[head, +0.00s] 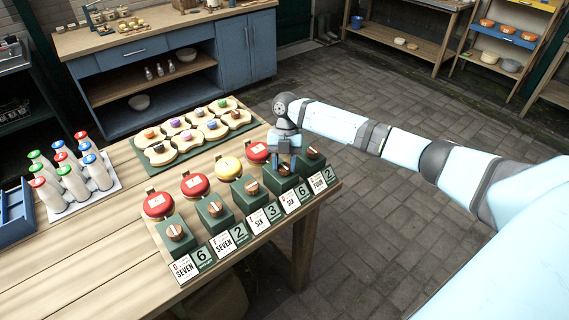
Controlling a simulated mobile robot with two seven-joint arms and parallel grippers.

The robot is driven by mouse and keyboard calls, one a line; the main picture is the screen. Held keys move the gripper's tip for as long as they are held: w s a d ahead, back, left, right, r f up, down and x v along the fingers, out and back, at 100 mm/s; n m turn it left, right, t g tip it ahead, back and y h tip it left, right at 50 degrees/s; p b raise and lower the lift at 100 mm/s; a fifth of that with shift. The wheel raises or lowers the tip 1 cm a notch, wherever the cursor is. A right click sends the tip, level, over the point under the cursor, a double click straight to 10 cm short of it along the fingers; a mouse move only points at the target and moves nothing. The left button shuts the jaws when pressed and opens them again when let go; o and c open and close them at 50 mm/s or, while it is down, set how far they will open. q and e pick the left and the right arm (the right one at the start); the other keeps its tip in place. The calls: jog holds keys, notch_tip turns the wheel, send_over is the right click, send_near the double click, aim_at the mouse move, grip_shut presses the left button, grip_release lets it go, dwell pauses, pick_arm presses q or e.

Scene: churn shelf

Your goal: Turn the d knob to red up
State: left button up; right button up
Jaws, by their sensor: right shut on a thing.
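A row of five dark green boxes with round wooden knobs stands along the front right edge of the wooden table (125,262). Letter and number cards hang in front; the letters are too small to read surely. My right gripper (285,163) points down and is shut on the fourth knob from the left, on its green box (279,184). The fingers mostly hide that knob. Behind this box is a red disc (257,152). Other knobs are the first (176,232), second (214,208), third (252,187) and fifth (312,153). My left gripper is out of view.
Two red discs (195,185) and a yellow disc (228,167) stand behind the left boxes. A dark tray (146,179) of bread-like slices lies behind. Capped bottles (72,182) stand at left beside a blue crate (14,212). The floor right of the table is clear.

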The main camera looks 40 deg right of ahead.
jog(key=o, duration=0.9)
jog(key=b+v, duration=0.1)
jog(key=v, duration=1.2)
jog(key=shift+w+r+b, duration=0.15)
jog(key=shift+r+b, duration=0.15)
jog(key=shift+r, duration=0.05)
jog(key=shift+d, duration=0.1)
